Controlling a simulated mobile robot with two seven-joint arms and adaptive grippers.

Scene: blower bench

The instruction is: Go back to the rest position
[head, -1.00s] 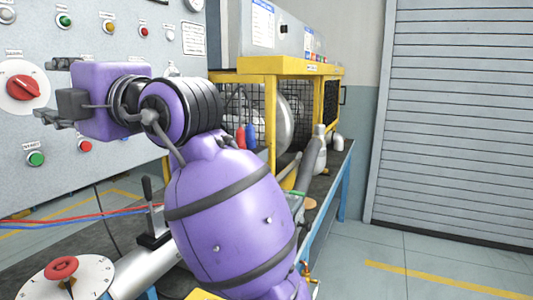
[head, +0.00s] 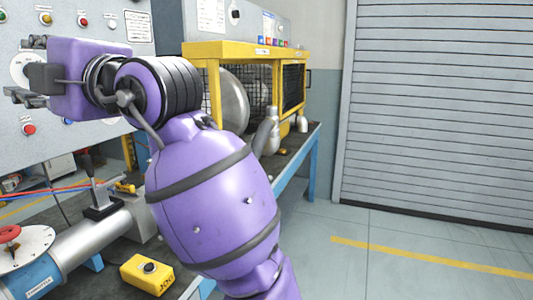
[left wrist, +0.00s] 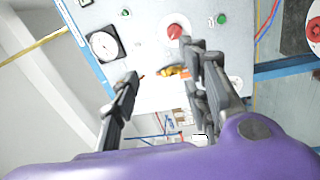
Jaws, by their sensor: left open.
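My left gripper (head: 22,72) is at the left edge of the head view, in front of the grey control panel (head: 85,105). Its purple arm rises from the bottom middle and bends left. In the left wrist view the two dark fingers (left wrist: 160,66) stand apart with nothing between them. Beyond them that view shows a pale panel face with a red knob (left wrist: 174,31), a round gauge (left wrist: 104,45) and a green button (left wrist: 222,19). My right gripper is in neither view.
A bench with a yellow mesh cage (head: 250,50) stands behind my arm. Open floor (head: 390,250) lies at right, before the grey shutter (head: 440,110).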

